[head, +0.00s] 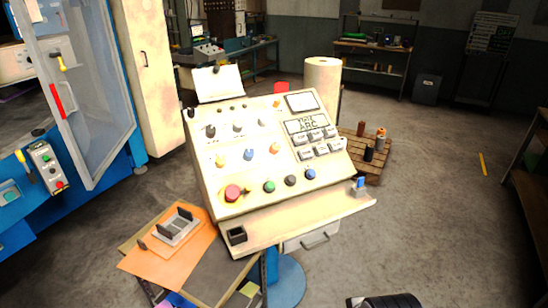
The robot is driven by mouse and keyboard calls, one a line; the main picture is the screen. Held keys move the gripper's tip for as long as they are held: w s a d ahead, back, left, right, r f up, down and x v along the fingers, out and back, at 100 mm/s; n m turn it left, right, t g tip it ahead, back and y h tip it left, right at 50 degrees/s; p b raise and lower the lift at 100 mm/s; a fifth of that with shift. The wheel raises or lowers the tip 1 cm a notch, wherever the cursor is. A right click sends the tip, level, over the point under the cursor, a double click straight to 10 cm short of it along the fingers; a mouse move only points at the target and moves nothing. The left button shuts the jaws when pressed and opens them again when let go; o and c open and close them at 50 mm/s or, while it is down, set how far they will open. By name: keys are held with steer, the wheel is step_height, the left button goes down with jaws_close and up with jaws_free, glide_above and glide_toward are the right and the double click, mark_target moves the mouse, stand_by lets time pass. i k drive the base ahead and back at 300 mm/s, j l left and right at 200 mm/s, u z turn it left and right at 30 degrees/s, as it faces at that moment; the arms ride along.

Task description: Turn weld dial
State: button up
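A cream, sloped control console (330,185) stands in the middle of the head view, tilted in the picture. Its face carries rows of knobs: a black dial (210,131) and grey ones above, orange ones and a blue dial (248,155) in the middle row. Below are a red mushroom button (233,193) and green, black and blue buttons. I cannot read the labels, so I cannot tell which dial is the weld dial. No gripper fingers show; only a dark part shows at the bottom edge.
A small table (222,267) with an orange sheet (180,266) stands front left of the console. A blue machine with an open glazed door (95,120) is at left.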

mark_target(220, 160)
steer(key=i+l+u, duration=0.1)
steer(key=i, duration=0.35)
steer(key=i+l+u, duration=0.15)
steer(key=i, duration=0.25)
steer(key=i+l+u, duration=0.1)
steer(key=i, duration=0.35)
